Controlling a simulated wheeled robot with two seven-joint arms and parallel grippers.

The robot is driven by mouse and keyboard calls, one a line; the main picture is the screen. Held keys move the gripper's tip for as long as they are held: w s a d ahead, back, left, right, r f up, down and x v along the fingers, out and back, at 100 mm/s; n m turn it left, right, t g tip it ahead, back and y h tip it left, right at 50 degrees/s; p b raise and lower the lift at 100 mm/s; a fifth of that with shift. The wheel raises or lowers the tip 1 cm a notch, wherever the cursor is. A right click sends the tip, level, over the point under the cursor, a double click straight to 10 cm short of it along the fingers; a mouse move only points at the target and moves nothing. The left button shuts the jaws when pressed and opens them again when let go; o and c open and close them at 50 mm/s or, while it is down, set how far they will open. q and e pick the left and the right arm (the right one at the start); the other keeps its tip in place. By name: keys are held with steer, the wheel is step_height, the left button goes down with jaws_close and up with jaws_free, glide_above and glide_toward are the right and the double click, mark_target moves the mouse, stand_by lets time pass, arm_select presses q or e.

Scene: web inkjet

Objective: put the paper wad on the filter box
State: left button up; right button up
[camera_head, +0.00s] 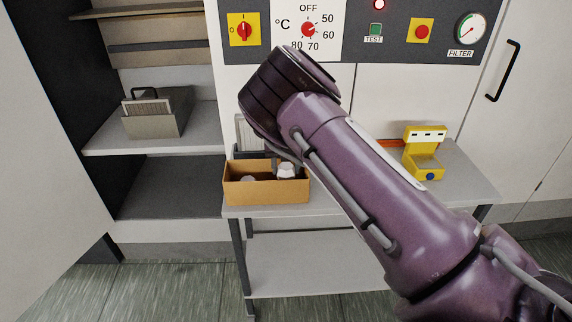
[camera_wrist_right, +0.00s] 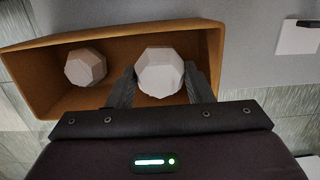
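An open orange-brown box (camera_head: 265,191) stands on the bench, with two pale paper wads in it. My right gripper (camera_wrist_right: 160,80) reaches down over this box, its two fingers against both sides of one paper wad (camera_wrist_right: 160,72). That wad also shows in the head view (camera_head: 287,170), at the box's right side near the rim. The other wad (camera_wrist_right: 85,67) lies in the box to the left. A grey box with a white slatted insert (camera_head: 158,116), which looks like the filter box, sits on the cabinet shelf at left. My left gripper is not in view.
A yellow device (camera_head: 424,156) stands on the bench (camera_head: 335,208) at right. A white panelled item (camera_head: 242,132) stands behind the orange-brown box. The cabinet shelf (camera_head: 105,139) has side walls and a shelf above. My right arm hides the middle of the bench.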

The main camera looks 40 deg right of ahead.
mark_target(287, 169)
steer(key=o, duration=0.4)
steer(key=shift+c, duration=0.2)
steer(key=shift+r, duration=0.1)
step_height(287, 169, up, 13)
steer(key=s, duration=0.1)
steer(key=shift+a+b, duration=0.35)
steer(key=shift+b, duration=0.1)
steer(key=shift+s, duration=0.1)
